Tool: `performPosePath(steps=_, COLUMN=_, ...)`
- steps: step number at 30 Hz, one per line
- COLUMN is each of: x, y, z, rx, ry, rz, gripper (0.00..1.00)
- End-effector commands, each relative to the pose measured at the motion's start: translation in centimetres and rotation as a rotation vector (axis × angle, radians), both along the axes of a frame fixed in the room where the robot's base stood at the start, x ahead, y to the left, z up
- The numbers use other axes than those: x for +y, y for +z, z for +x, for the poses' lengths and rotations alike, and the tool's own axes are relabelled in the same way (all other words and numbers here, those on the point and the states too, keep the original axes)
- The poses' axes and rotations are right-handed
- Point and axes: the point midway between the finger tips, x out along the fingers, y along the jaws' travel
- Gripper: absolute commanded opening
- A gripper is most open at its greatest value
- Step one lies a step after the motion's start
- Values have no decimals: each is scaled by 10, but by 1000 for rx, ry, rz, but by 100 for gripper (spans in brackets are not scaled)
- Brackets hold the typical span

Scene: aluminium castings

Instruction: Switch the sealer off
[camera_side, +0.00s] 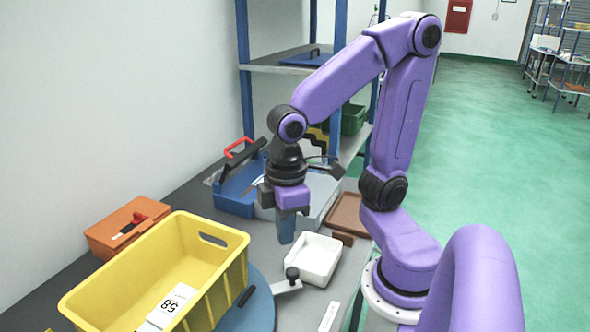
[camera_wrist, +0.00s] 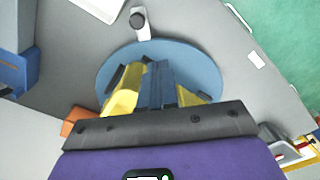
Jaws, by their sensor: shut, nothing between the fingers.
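No thing in view is clearly marked as the sealer. A blue box-shaped unit (camera_side: 236,197) with a raised black bar (camera_side: 243,158) and a red handle (camera_side: 238,148) stands by the wall. An orange box (camera_side: 128,226) with a small red and black part on top lies further left; a corner of it shows in the wrist view (camera_wrist: 76,119). A black-knobbed lever (camera_side: 292,274) on a grey bracket stands at the turntable's edge; it also shows in the wrist view (camera_wrist: 138,20). My gripper (camera_side: 286,238) points down, shut and empty, above the bench beside the white tray.
A yellow crate (camera_side: 225,238) stands on the blue turntable (camera_side: 262,305), partly hidden by my fingers in the wrist view. A white tray (camera_side: 313,258) and a brown tray (camera_side: 351,215) lie to the right. A blue-posted shelf (camera_side: 243,75) rises behind.

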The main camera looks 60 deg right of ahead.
Motion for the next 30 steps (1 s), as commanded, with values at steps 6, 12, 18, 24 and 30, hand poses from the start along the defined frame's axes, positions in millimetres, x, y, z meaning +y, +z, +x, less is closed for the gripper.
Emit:
performPosePath(steps=6, x=-8, y=14, z=68, rx=5, ry=-297, rz=-1, gripper=0)
performPosePath(steps=12, x=-33, y=24, z=127, rx=8, ry=-560, rz=-2, gripper=0)
performPosePath(steps=18, x=-76, y=31, z=182, rx=11, ry=-824, rz=0, gripper=0)
performPosePath(steps=24, x=-135, y=35, z=227, rx=15, ry=-1087, rz=0, gripper=0)
performPosePath(steps=30, x=-207, y=35, z=258, rx=20, ry=-1349, rz=2, gripper=0)
